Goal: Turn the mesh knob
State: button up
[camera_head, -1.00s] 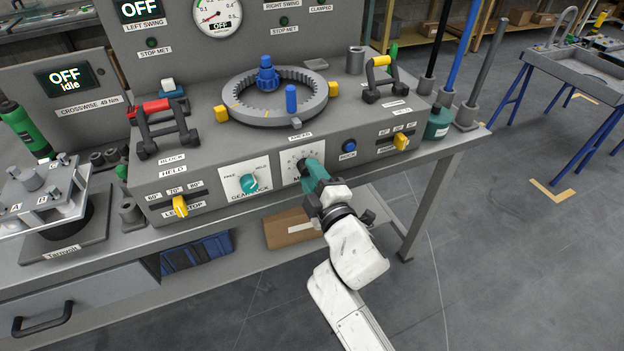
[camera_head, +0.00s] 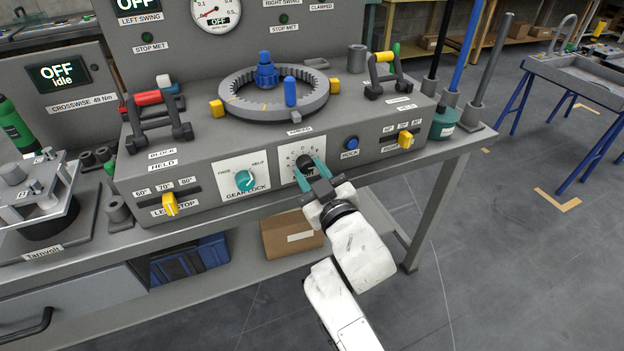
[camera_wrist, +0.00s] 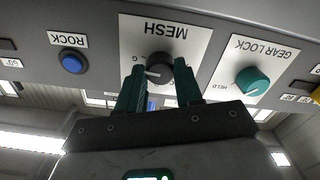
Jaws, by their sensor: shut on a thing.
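The mesh knob (camera_wrist: 160,68) is a dark round knob with a pale pointer line, on a white plate marked MESH in the wrist view, where the plate appears upside down. In the head view the knob (camera_head: 304,161) shows on the front panel of the grey machine. My gripper (camera_head: 312,172) has teal fingers. They reach to the panel with one finger on each side of the knob, shut on it. The fingers also show in the wrist view (camera_wrist: 160,82). The fingers cover part of the dial marks.
The teal gear lock knob (camera_head: 244,178) is close on the left. The blue rock button (camera_head: 351,143) is close on the right. A yellow slider (camera_head: 169,204) sits at the panel's left, another (camera_head: 406,140) at its right. The bench edge runs below the panel.

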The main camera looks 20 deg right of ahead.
jog(key=shift+f+m+b, duration=0.25)
jog(key=shift+m+b, duration=0.2)
jog(key=shift+m, duration=0.55)
jog(key=o, duration=1)
jog(key=shift+r, duration=0.2)
jog(key=shift+o, duration=0.2)
jog(key=shift+s, duration=0.1)
jog(key=s, duration=1)
jog(key=shift+s, duration=0.3)
